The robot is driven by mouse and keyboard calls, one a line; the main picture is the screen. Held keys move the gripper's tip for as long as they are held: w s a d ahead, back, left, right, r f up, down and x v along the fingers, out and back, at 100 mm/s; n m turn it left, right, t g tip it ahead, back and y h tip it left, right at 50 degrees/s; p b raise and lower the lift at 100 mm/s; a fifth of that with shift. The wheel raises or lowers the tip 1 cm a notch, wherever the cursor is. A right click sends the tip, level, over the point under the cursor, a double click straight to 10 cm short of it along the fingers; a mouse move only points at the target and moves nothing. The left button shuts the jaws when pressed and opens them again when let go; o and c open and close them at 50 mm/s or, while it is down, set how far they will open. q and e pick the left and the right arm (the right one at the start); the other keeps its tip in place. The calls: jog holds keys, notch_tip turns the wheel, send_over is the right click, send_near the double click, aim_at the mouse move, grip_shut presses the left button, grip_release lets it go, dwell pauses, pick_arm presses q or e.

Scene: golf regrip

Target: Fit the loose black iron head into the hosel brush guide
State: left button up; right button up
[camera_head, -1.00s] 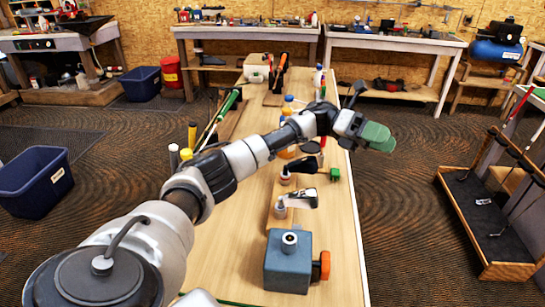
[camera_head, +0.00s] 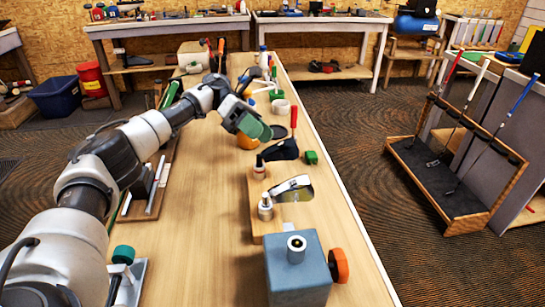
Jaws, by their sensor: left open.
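The black iron head (camera_head: 284,149) lies near the middle of the table, next to a small post with a red band (camera_head: 259,167). Whether it sits on that post I cannot tell. My left gripper (camera_head: 262,130), with green finger pads, is just behind and above the black head, open, with nothing visible in it. A blue-grey block (camera_head: 297,275) with a round upright metal collar (camera_head: 296,244) and an orange knob (camera_head: 340,265) stands at the near edge; it may be the hosel brush guide. My right gripper is out of view.
A silver iron head (camera_head: 293,189) sits by a second post (camera_head: 265,207) on a wooden board (camera_head: 254,224). Bare tabletop (camera_head: 205,240) lies left of the block. A club rack (camera_head: 450,190) stands right.

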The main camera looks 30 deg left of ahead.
aim_at(281, 153)
pick_arm(q)
jog(key=shift+s+d+f, duration=0.15)
jog(key=shift+d, duration=0.1)
jog(key=p+x, duration=0.1)
jog(key=x, duration=0.5)
jog(key=shift+p, duration=0.4)
jog(key=shift+d, duration=0.35)
jog(key=shift+c, duration=0.5)
grip_shut()
